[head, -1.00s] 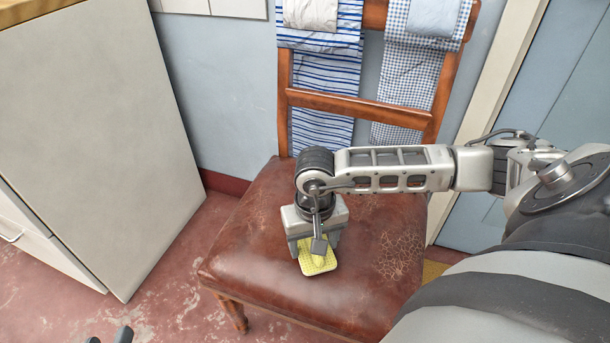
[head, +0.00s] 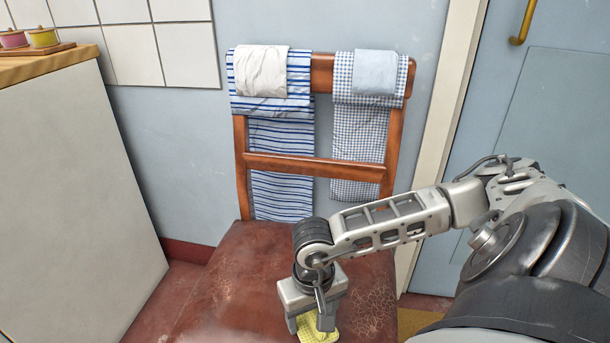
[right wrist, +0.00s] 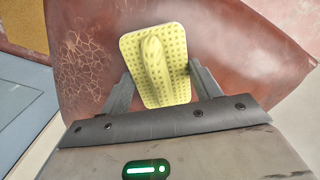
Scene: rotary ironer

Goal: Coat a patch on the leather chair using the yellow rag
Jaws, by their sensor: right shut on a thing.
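The leather chair (head: 215,285) has a brown seat and a wooden back; the seat's front is cut off in the head view. A cracked, pale-lined patch (head: 372,292) lies on its right side, and it shows at the left of the right wrist view (right wrist: 85,62). My right gripper (head: 312,322) points down over the seat, shut on the yellow rag (head: 322,334). The dotted rag has a raised ridge between the fingers in the right wrist view (right wrist: 155,66). It is beside the cracked patch, apart from it; whether it touches the leather is unclear. My left gripper is out of view.
A striped towel (head: 280,150) and a checked towel (head: 358,140), with cloths over them, hang on the chair back. A pale cabinet (head: 70,200) stands left, with spools (head: 42,38) on top. A blue door (head: 540,100) is at right.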

